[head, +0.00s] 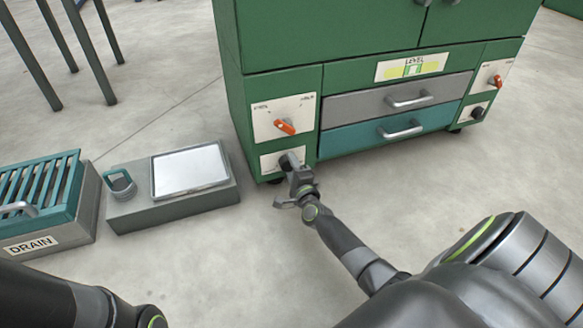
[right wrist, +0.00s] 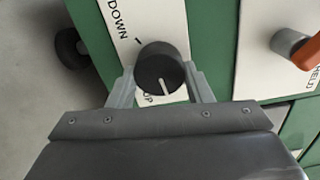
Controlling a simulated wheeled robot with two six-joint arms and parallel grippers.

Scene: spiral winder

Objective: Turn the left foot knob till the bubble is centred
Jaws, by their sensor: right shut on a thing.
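The left foot knob (head: 288,160) is a black round knob on a white plate low on the green cabinet's left side. In the right wrist view the knob (right wrist: 158,64) sits between my right gripper's fingers, its white mark pointing towards the word UP. My right gripper (right wrist: 162,88) is shut on the knob; it also shows in the head view (head: 294,166). The level (head: 414,66) is a yellow-green vial under the word LEVEL. A pale patch shows around its middle, too small to judge exactly. My left gripper is out of view.
An orange switch (head: 285,127) sits above the knob, another orange one (head: 495,81) on the right above a black knob (head: 477,112). Two drawers (head: 365,138) lie between. A grey block (head: 178,212) and a teal-slatted DRAIN box (head: 75,232) stand left on the floor.

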